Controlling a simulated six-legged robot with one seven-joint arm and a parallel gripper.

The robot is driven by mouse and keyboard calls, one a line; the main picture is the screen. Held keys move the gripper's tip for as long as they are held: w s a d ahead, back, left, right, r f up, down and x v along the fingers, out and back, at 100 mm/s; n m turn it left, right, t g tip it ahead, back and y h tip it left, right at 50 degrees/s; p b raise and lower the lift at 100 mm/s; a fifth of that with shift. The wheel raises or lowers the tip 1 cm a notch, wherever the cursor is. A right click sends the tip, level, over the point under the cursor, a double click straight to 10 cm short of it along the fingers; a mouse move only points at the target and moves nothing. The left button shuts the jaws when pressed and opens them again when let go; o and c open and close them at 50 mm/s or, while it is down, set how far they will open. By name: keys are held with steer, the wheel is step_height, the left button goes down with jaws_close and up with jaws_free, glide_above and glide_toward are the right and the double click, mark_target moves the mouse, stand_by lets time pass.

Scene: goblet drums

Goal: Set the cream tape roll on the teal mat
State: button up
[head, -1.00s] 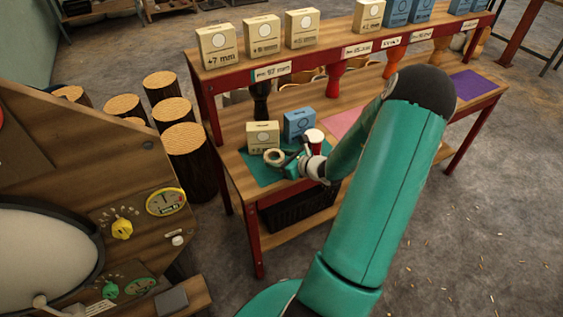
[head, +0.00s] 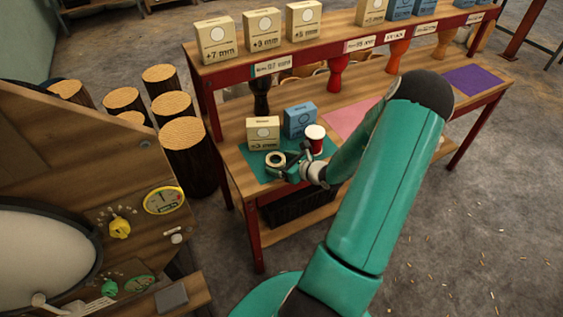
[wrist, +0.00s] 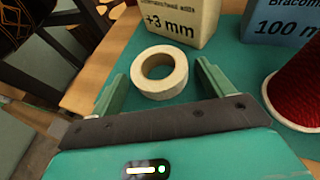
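The cream tape roll (head: 275,159) lies flat on the teal mat (head: 257,173), in front of a cream box. In the wrist view the roll (wrist: 177,81) shows its open hole and has teal mat (wrist: 225,61) around it. My gripper (head: 285,165) is just to the right of the roll in the head view. In the wrist view my gripper (wrist: 158,80) has its two fingers spread wide, one on each side of the roll's near part, with gaps between fingers and roll.
A cream "+3 mm" box (wrist: 180,18) stands right behind the roll, with a blue box (head: 299,121) beside it. A red spool with a white top (head: 316,139) stands close to my gripper's right. An upper shelf (head: 232,75) with boxes runs above the bench.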

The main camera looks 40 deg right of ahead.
steer(key=shift+r, duration=0.15)
steer(key=v, duration=1.2)
steer(key=w+a+r+n+g+y, duration=0.2)
steer(key=a+r+n+g, duration=0.2)
steer(key=a+r+n, duration=0.45)
steer(key=w+a+r+n+g+y, duration=0.3)
steer(key=a+r+n+g, duration=0.15)
steer(key=a+n, duration=0.75)
steer(key=s+a+r+n+h, duration=0.3)
steer(key=s+a+r+n, duration=0.1)
steer(key=a+r+n, duration=0.2)
steer(key=s+a+r+n+h, duration=0.3)
steer(key=s+a+r+n, duration=0.2)
steer(key=a+r+n, duration=0.2)
steer(key=shift+r+n+t, duration=0.35)
steer(key=shift+r+n, duration=0.3)
steer(key=shift+r, duration=0.05)
steer(key=shift+a, duration=0.1)
